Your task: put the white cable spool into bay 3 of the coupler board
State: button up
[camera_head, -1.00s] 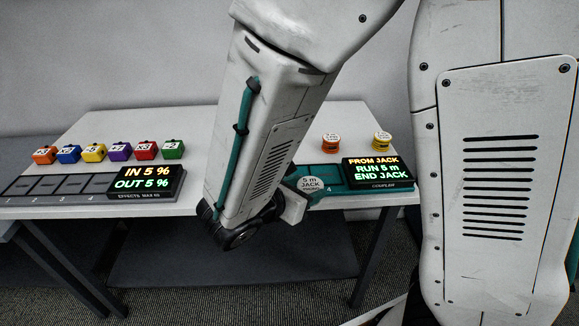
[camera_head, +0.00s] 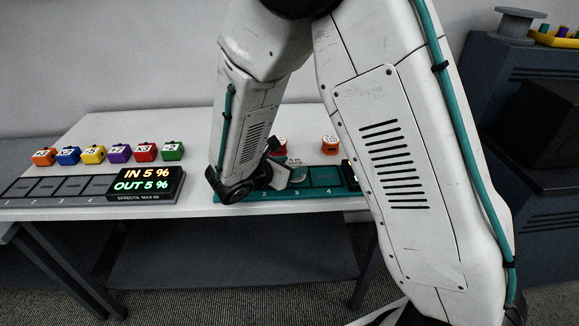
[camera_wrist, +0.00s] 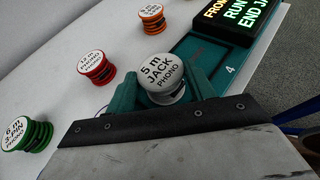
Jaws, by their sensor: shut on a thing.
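The white cable spool (camera_wrist: 160,72), labelled "5 m JACK PHONO", is held upright between the teal fingers of my gripper (camera_wrist: 164,90) in the wrist view. In the head view the spool (camera_head: 294,161) shows only in part, behind my gripper (camera_head: 286,174). The teal coupler board (camera_head: 345,187) lies along the table's front edge, with numerals 2, 3 and 4 in sight. The spool is around the board's bays 2 and 3; its exact height above them is unclear. Bay 4 looks empty. The board's left end is hidden by my arm.
A red spool (camera_wrist: 96,68), an orange spool (camera_wrist: 152,18) and a green spool (camera_wrist: 27,134) stand on the white table (camera_head: 200,119). The coupler's lit display (camera_wrist: 238,22) is at the board's right. The effects board (camera_head: 72,186) and several coloured blocks are at left.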

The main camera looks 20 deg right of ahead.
jog(key=shift+f, duration=0.25)
jog(key=o, duration=0.8)
jog(key=shift+f, duration=0.1)
jog(key=shift+c, duration=0.2)
jog(key=shift+s+a+r, duration=0.1)
jog(key=shift+a+r, duration=0.2)
jog(key=v, duration=1.1)
jog(key=shift+s+a, duration=0.15)
